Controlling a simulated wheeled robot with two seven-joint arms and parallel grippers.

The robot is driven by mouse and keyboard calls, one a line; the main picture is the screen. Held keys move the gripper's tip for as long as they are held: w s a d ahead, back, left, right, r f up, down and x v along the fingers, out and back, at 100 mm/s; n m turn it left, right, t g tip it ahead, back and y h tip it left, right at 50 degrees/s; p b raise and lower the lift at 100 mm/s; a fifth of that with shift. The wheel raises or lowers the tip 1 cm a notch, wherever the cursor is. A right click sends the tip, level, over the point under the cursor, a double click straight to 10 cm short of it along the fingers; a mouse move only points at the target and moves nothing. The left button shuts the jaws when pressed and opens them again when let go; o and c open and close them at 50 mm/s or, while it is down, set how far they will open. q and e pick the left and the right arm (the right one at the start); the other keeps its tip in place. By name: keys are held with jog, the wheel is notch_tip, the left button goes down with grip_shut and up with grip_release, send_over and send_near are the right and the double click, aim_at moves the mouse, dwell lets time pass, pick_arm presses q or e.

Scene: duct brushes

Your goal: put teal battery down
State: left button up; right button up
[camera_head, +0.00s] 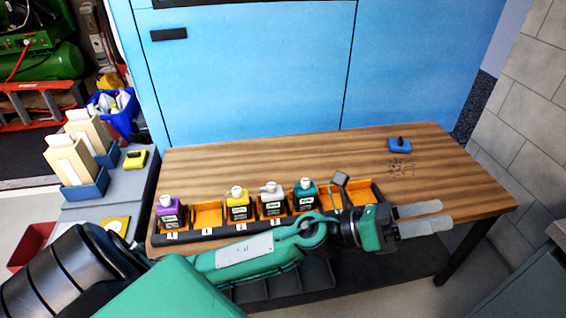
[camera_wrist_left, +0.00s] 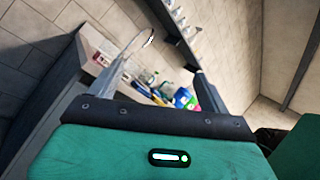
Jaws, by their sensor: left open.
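The teal battery (camera_head: 306,196) stands upright in an orange slot of the rack (camera_head: 206,214) along the table's front edge. My left arm passes just in front of it and hides parts of the rack's front. My left gripper (camera_head: 443,216) is right of the rack, over the table's right front part, with its fingers apart and nothing between them. In the left wrist view both fingers (camera_wrist_left: 172,48) are apart, with only distant blurred things beyond. My right gripper is not in view.
Purple (camera_head: 170,212), yellow (camera_head: 238,206) and grey-white (camera_head: 271,202) batteries stand in other slots. The second slot from the left is empty. A blue block with a black knob (camera_head: 400,146) lies near dark specks at the back right. The table's middle (camera_head: 270,160) is clear.

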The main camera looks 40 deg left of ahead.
pick_arm(q)
jog(key=w+a+f+n+t+y, duration=0.1)
jog(key=a+f+n+t+y, duration=0.2)
jog(key=a+f+n+y, duration=0.8)
jog(key=w+a+f+n+t+y, duration=0.1)
jog(key=a+f+n+t+y, duration=0.15)
jog(key=n+y, duration=1)
jog(key=s+a+f+n+g+h, duration=0.3)
jog(key=s+f+n+g, duration=1)
jog(key=s+f, duration=0.5)
jog(key=s+n+h, duration=0.1)
jog(key=s+n, duration=0.1)
jog(key=s, duration=0.1)
jog(key=shift+f, duration=0.4)
jog(key=shift+w+h, duration=0.1)
jog(key=shift+h, duration=0.15)
